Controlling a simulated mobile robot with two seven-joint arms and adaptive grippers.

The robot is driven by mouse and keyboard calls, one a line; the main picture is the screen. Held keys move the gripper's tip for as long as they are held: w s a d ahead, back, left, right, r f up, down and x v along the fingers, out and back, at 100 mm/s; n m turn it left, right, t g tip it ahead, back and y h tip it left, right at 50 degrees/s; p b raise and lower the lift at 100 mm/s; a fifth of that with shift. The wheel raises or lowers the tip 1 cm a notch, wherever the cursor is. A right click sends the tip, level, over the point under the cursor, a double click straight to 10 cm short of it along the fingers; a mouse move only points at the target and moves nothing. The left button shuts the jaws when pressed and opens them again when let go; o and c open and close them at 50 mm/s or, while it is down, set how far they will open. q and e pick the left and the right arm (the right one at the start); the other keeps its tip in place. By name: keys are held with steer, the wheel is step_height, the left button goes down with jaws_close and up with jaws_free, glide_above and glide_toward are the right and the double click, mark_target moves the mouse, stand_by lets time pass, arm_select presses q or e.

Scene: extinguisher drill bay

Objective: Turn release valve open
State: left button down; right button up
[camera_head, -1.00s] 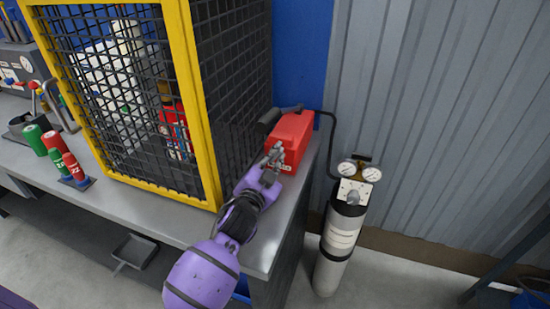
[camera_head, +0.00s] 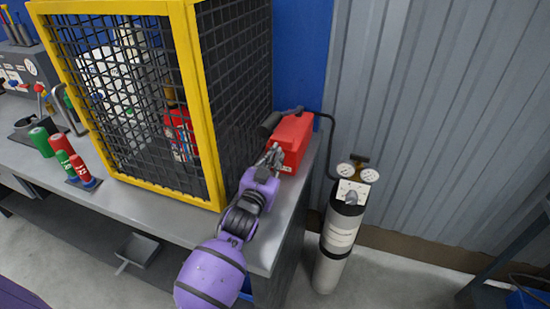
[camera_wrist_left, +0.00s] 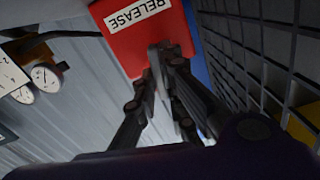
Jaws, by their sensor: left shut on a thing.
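The red release box (camera_head: 296,134) stands at the right end of the bench, beside the cage. In the left wrist view it carries a white RELEASE label (camera_wrist_left: 138,12). My left gripper (camera_head: 272,158) is at the front face of this box. In the left wrist view its fingers (camera_wrist_left: 168,65) are closed around a thin grey release valve handle (camera_wrist_left: 156,58), which sticks out from the red face. The fingers hide much of the handle, so its angle is hard to tell. My right gripper is not in view.
A yellow-framed mesh cage (camera_head: 205,105) stands close on the left of my arm. A grey cylinder with gauges (camera_head: 340,235) stands on the floor to the right, joined by a black hose. Red and green canisters (camera_head: 62,145) sit on the bench at left.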

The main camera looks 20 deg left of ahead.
arm_select(q)
steer(key=shift+r+n, duration=0.1)
steer(key=shift+n, duration=0.7)
steer(key=shift+p, duration=0.3)
steer(key=shift+n, duration=0.3)
steer(key=c, duration=1.9)
jaws_free()
steer(key=shift+c, duration=0.2)
steer(key=shift+o, duration=0.5)
